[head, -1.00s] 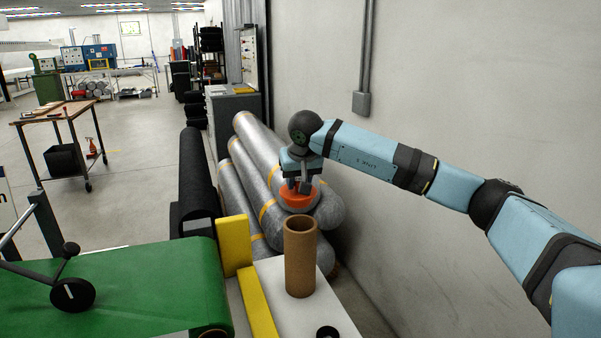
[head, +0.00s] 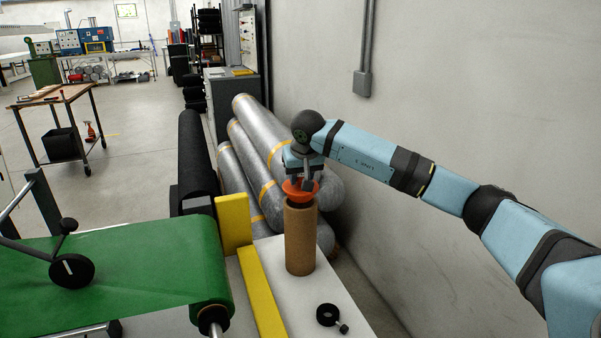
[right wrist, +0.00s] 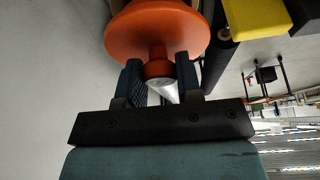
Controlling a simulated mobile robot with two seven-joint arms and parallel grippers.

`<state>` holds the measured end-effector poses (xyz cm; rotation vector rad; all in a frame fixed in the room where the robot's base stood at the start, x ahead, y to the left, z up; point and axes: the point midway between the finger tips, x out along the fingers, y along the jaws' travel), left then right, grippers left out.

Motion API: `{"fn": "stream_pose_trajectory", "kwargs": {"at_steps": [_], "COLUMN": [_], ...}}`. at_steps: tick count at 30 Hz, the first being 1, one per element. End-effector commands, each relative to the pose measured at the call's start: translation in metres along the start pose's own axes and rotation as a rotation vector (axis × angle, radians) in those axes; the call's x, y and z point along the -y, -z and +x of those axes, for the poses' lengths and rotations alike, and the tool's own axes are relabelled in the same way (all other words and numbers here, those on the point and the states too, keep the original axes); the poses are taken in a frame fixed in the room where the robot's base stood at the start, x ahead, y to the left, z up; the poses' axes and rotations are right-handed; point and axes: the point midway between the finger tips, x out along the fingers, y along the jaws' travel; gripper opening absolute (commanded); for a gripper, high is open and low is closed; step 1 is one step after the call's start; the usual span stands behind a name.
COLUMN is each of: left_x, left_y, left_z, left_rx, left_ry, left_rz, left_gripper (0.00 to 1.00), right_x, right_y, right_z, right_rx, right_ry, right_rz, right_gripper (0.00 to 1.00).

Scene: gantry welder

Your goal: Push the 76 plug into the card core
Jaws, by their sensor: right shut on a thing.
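The orange plug (head: 299,195) is at the top end of the brown card core (head: 300,238), which stands upright on a white tabletop. The plug covers the core's mouth. I cannot tell how far its lower part is inside the core. My right gripper (head: 307,178) comes down from above and is shut on the plug's knob. In the right wrist view the gripper (right wrist: 158,80) has the plug's knob between its fingers, with the wide orange flange (right wrist: 150,38) beyond them. My left gripper is not in view.
The white tabletop (head: 345,300) bears a small black ring-shaped part (head: 328,314). Yellow blocks (head: 233,222) and a green belt (head: 120,262) lie to the left. Silver rolls (head: 255,150) lie behind the core. A bare wall (head: 470,90) bounds the right side.

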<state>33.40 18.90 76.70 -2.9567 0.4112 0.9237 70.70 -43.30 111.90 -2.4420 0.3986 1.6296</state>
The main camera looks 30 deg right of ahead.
Motion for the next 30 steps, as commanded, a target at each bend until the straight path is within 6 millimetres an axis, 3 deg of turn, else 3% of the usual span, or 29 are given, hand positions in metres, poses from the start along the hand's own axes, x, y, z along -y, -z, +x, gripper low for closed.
{"fn": "stream_pose_trajectory", "kwargs": {"at_steps": [30], "left_x": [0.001], "left_y": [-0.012], "left_z": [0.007], "left_rx": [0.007], "left_ry": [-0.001], "left_rz": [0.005], "left_gripper": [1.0], "right_x": [0.0], "right_y": [-0.008], "right_z": [0.019], "right_rx": [0.001], "right_ry": [-0.001], "right_rz": [0.0], "right_gripper": [0.07]}}
